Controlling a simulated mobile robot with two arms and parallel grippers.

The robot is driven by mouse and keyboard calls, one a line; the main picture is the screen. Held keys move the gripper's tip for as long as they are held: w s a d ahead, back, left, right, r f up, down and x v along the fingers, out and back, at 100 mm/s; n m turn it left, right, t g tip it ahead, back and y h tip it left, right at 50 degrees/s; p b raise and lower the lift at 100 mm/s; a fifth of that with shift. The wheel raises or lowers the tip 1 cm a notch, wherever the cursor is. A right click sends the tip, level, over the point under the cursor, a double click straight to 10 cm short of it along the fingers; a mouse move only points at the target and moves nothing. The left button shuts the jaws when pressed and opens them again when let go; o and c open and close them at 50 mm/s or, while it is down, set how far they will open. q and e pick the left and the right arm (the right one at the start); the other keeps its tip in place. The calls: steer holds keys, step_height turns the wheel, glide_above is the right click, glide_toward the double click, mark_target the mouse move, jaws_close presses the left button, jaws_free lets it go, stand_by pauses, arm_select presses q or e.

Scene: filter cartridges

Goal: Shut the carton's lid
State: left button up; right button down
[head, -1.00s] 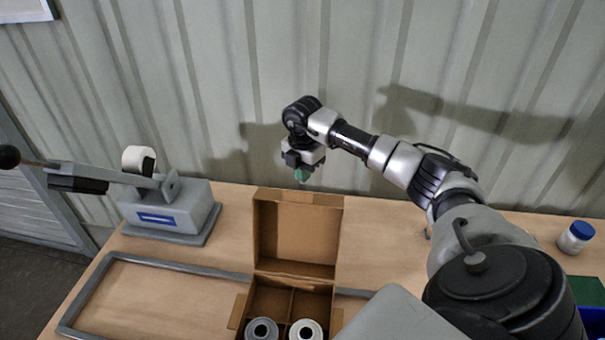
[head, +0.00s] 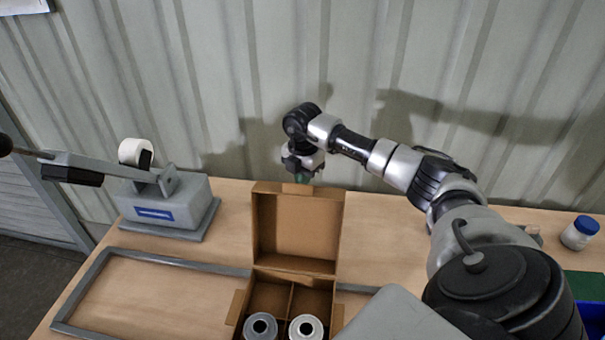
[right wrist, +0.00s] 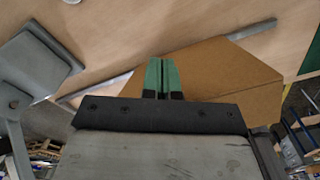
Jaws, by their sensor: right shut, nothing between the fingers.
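The cardboard carton (head: 243,299) stands on the table at the bottom middle of the head view. Its lid (head: 297,229) is open and stands up at the back. Two grey and white cartridges, one grey (head: 261,327) and one paler (head: 305,327), sit in its front compartments; the back compartments that show look empty. My right gripper (head: 303,177) is just behind the lid's top edge, which partly hides its green fingertips. In the right wrist view the green fingers (right wrist: 161,75) are together and empty, in front of the lid's brown outer face (right wrist: 215,75). My left gripper is not seen.
A grey lever device (head: 165,210) with a white roll stands at the left. A grey frame (head: 95,272) lies on the table left of the carton. A blue-capped jar (head: 579,233) stands at the far right. The corrugated wall is close behind.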

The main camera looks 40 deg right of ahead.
mark_target(299, 189)
steer(key=shift+f, duration=0.2)
steer(key=shift+s+a+r+p, duration=0.2)
steer(key=shift+s+a+p, duration=0.85)
steer(key=shift+a, duration=0.25)
steer(key=shift+s+a+r+p, duration=0.4)
steer(key=shift+a+r+p, duration=0.1)
steer(key=shift+p, duration=0.1)
steer(key=shift+s+a+r+p, duration=0.35)
steer(key=shift+s+a+p, duration=0.1)
steer(key=shift+a, duration=0.1)
